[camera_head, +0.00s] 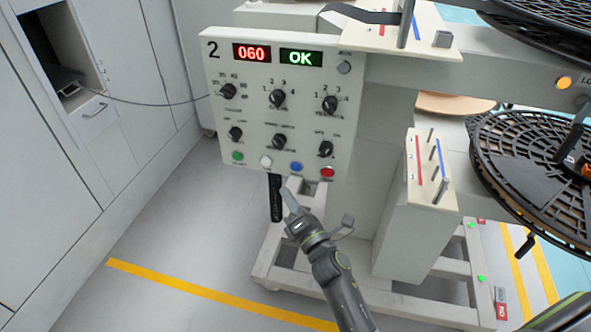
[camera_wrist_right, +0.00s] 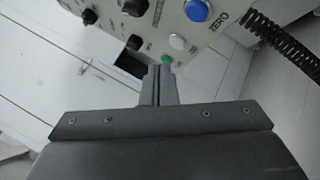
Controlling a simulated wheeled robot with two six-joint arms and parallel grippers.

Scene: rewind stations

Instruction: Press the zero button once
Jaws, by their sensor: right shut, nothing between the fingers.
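The pale control panel (camera_head: 215,120) stands upright and is marked 2. Along its lower edge is a row of green, white, blue and red buttons. The blue button (camera_head: 296,167) also shows in the right wrist view (camera_wrist_right: 197,10), with the label ZERO beside it. My right gripper (camera_head: 287,193) is shut and empty, just below the blue button and apart from it in the head view. In the right wrist view its closed fingers (camera_wrist_right: 160,72) point toward the panel's lower edge, near the green button (camera_wrist_right: 168,60). My left gripper is not in view.
The white button (camera_head: 266,161) and red button (camera_head: 327,172) flank the blue one. A black coiled cord (camera_head: 275,197) hangs below the panel, close to my right gripper. Displays read 060 (camera_head: 251,53) and OK (camera_head: 300,58). Black reels (camera_head: 530,165) stand at right. Floor at left is clear.

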